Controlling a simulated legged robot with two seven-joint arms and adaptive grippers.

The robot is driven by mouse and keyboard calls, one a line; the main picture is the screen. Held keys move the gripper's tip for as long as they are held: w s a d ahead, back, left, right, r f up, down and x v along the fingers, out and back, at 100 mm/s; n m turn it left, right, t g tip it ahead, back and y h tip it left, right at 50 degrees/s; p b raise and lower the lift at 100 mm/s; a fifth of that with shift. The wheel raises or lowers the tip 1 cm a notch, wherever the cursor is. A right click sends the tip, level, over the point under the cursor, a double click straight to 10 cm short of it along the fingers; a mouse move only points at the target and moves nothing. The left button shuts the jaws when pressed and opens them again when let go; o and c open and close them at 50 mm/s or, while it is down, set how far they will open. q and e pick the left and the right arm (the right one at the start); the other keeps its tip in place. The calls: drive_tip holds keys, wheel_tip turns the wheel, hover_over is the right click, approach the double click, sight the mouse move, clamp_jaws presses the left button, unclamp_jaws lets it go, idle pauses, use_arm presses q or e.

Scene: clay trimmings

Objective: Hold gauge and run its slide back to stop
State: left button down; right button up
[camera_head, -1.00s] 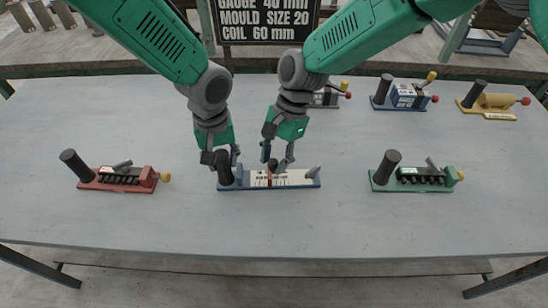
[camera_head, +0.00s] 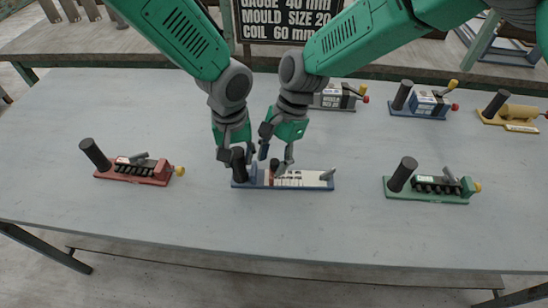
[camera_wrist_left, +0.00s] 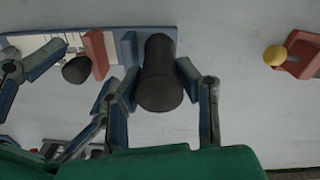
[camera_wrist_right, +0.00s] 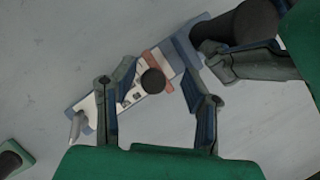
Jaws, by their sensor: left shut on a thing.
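The gauge (camera_head: 310,181) lies on the table in the head view, with a blue base, a white scale and a grey peg at its right end. My left gripper (camera_wrist_left: 165,98) is shut on its black upright handle (camera_wrist_left: 160,72). A blue stop block (camera_wrist_left: 130,48) stands beside the handle. The red slide (camera_wrist_left: 95,52) with a dark round knob (camera_wrist_left: 76,69) is near the stop, with a narrow gap between them. My right gripper (camera_wrist_right: 158,102) is open, its fingers on either side of the knob, which also shows in the right wrist view (camera_wrist_right: 153,80).
A red-based device (camera_head: 135,170) stands to the left and a green-based one (camera_head: 428,188) to the right. A grey, a blue (camera_head: 425,104) and a yellow device (camera_head: 515,115) stand along the back. A dark sign (camera_head: 290,18) is behind. The table front is clear.

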drive_tip(key=shift+d, duration=0.1)
use_arm(q)
drive_tip(key=shift+a, duration=0.1)
use_arm(e)
drive_tip(key=v, duration=1.2)
drive_tip(key=shift+f, duration=0.1)
use_arm(q)
drive_tip(key=c, duration=1.1)
unclamp_jaws()
drive_tip(key=shift+r, duration=0.15)
